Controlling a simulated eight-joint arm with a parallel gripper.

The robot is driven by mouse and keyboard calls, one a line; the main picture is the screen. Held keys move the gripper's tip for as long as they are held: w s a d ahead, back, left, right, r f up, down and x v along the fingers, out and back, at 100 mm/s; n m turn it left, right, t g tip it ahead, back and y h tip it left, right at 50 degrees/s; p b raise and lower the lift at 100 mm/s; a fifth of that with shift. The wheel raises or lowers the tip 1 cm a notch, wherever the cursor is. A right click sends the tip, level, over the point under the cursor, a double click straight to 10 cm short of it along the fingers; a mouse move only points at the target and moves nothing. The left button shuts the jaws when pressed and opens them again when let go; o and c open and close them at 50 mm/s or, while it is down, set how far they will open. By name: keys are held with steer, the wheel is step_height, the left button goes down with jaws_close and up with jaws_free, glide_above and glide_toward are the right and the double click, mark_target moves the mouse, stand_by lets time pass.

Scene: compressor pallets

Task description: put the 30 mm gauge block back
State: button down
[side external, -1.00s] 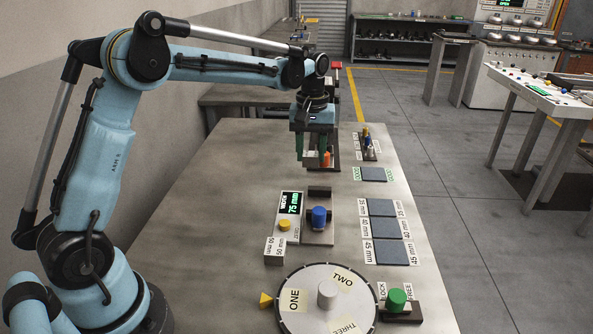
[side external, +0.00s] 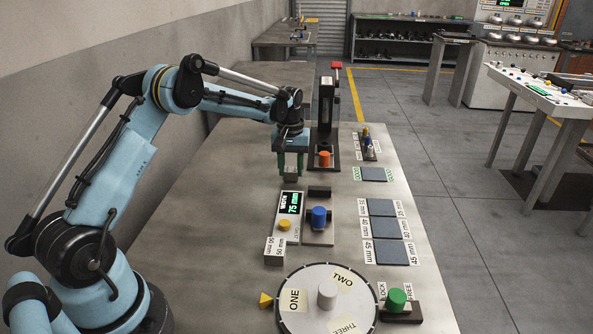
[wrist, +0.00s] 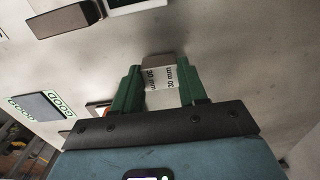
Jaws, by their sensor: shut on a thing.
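The 30 mm gauge block (wrist: 160,74) is a small grey block with "30 mm" labels on its faces. It sits between the green fingers of my gripper (wrist: 154,90) in the wrist view. In the side view my gripper (side external: 290,166) points down behind the display unit (side external: 290,212), with the block (side external: 290,175) low between its fingertips. My gripper is shut on it. I cannot tell whether the block's underside touches the table. A 50 mm gauge block (side external: 274,252) stands on the table beside the display unit's near end.
The display reads 75 mm. A blue knob fixture (side external: 319,217) stands beside it. Dark pads (side external: 384,228) line the right. The round dial (side external: 327,297) is in front. Table left of my gripper is clear.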

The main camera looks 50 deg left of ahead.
mark_target(291, 170)
steer(key=shift+f, duration=0.15)
steer(key=c, duration=0.6)
jaws_free()
step_height(291, 170, up, 12)
steer(key=s+d+r+m+t, duration=0.2)
steer(key=s+d+r, duration=0.2)
steer(key=d+r, duration=0.15)
steer(key=s+d+f+m+t, duration=0.2)
steer(key=s+d+m, duration=0.1)
steer(key=s+d, duration=0.3)
steer(key=s+d+f+m+t, duration=0.3)
steer(key=s+d, duration=0.3)
steer(key=s, duration=0.5)
steer(key=shift+m, duration=0.5)
